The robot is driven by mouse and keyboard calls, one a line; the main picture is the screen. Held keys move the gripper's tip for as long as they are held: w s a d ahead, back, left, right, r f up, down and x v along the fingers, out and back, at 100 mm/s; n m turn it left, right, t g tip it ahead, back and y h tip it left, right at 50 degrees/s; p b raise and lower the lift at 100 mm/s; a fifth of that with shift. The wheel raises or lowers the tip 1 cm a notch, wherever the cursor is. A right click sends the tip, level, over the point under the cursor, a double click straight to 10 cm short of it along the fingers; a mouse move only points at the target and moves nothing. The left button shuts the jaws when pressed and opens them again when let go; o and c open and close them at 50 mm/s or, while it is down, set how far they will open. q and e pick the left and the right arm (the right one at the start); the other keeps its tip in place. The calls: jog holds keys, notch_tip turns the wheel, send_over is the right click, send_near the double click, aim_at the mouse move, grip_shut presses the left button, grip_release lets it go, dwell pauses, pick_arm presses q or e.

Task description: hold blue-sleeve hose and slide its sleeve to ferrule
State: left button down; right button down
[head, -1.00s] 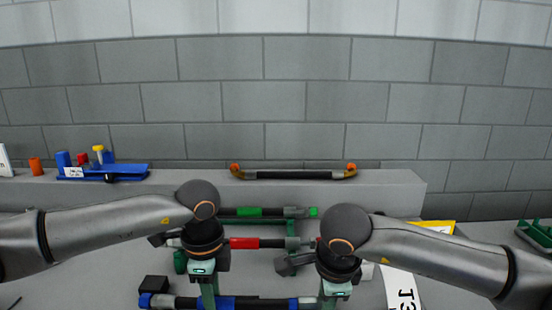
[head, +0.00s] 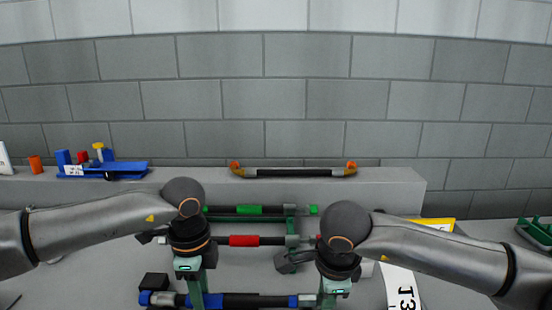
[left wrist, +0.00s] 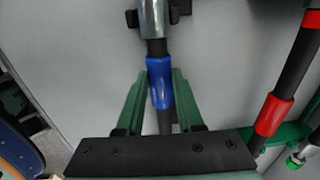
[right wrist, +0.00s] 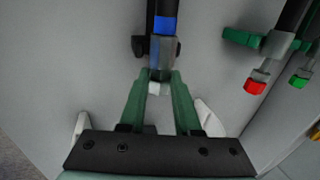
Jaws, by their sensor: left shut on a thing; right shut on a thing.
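The blue-sleeve hose (head: 255,301) lies across the bottom of the head view, black with grey end fittings. Its blue sleeve (left wrist: 159,82) sits between the green fingers of my left gripper (left wrist: 159,95), which is shut on it. Above the sleeve in the left wrist view, a short stretch of bare black hose (left wrist: 156,47) separates it from the grey ferrule (left wrist: 155,20). My right gripper (right wrist: 159,80) is shut on the hose's other end, at the grey end fitting (right wrist: 161,52) beside a blue band (right wrist: 165,25). The fingers partly hide both gripped parts.
The red-sleeve hose (head: 268,241) and green-sleeve hose (head: 275,210) lie in parallel rows behind. A black hose with orange ends (head: 300,173) lies on the grey ledge (head: 400,183). A blue tool (head: 125,168) is at the left, and a white sign (head: 402,285) is at the right.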

pick_arm(q)
jog(key=shift+a, duration=1.05)
pick_arm(e)
jog(key=shift+d, duration=0.1)
pick_arm(q)
jog(key=shift+c, duration=2.3)
grip_release()
jog(key=shift+d, duration=0.1)
jog(key=shift+r, duration=0.1)
notch_tip(320, 180, up, 12)
jog(key=shift+s, duration=0.2)
pick_arm(e)
jog(key=c, duration=0.5)
grip_release()
jog(key=shift+c, duration=0.2)
jog(key=shift+r, duration=0.1)
